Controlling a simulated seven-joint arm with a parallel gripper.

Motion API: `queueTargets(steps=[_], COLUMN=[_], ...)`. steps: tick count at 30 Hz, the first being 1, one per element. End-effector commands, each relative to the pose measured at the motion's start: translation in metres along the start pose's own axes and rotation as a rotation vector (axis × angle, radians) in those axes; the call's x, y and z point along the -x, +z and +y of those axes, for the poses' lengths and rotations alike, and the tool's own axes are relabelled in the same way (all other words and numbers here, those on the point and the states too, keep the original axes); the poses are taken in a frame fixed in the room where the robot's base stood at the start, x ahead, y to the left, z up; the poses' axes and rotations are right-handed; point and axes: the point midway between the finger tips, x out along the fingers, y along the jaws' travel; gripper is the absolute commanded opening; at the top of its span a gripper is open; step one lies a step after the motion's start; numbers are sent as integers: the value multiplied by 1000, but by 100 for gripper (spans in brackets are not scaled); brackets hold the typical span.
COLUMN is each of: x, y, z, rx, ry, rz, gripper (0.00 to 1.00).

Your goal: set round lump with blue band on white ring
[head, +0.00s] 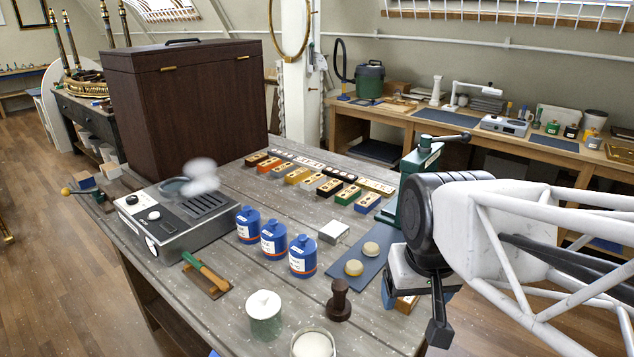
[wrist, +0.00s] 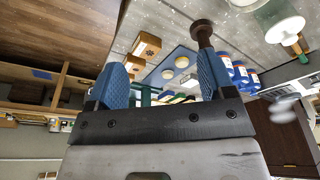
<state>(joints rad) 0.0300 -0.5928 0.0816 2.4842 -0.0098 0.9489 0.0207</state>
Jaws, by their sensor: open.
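Two round, pale tan lumps, a nearer one (head: 354,267) and a farther one (head: 370,248), lie on a blue-grey mat (head: 341,283) near the table's right side. They also show small in the wrist view, one (wrist: 168,74) beside the other (wrist: 182,61). I cannot tell which lump has a blue band. I cannot make out a white ring for certain; part of the mat is hidden by my arm in the head view. My gripper (wrist: 162,82) is open, its blue fingers wide apart with nothing between them, above the table's right edge, apart from the lumps.
A dark wooden stamp (head: 339,300) stands near the mat. A grey machine (head: 178,219) and tall dark cabinet (head: 187,100) are left. A green press (head: 413,190) stands behind the mat.

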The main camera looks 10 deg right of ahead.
Motion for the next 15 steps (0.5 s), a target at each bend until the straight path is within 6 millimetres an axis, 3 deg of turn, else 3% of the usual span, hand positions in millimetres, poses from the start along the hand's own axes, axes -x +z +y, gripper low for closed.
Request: queueTargets(steps=[6, 15], x=[-5, -6], y=[25, 27], z=[-6, -6], rx=[24, 25], ry=[-4, -5], rz=[12, 13], gripper=[76, 76])
